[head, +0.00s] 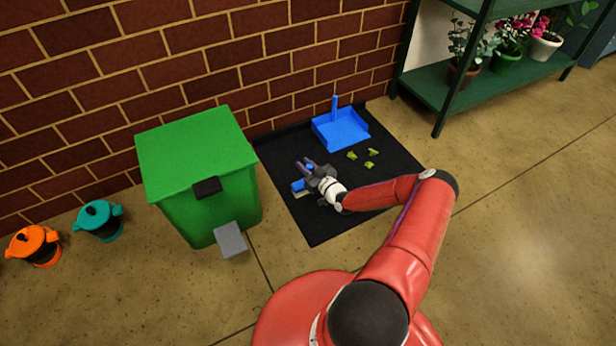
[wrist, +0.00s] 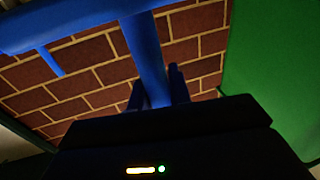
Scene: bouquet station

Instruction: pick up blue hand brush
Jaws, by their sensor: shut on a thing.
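The blue hand brush (head: 297,187) is over the left part of the black mat (head: 318,225) in the head view, mostly hidden by my gripper (head: 309,170). My gripper is shut on it. In the wrist view the blue handle (wrist: 147,55) runs between the two dark fingers (wrist: 160,88). A wide blue shape (wrist: 70,25) crosses the top of that view; I cannot tell whether it is the brush head or the dustpan. Whether the brush touches the mat is not clear.
A blue dustpan (head: 342,130) with upright handle sits on the mat by the brick wall. Green scraps (head: 371,153) lie near it. A green pedal bin (head: 195,150) stands left; a plant shelf (head: 425,88) stands right.

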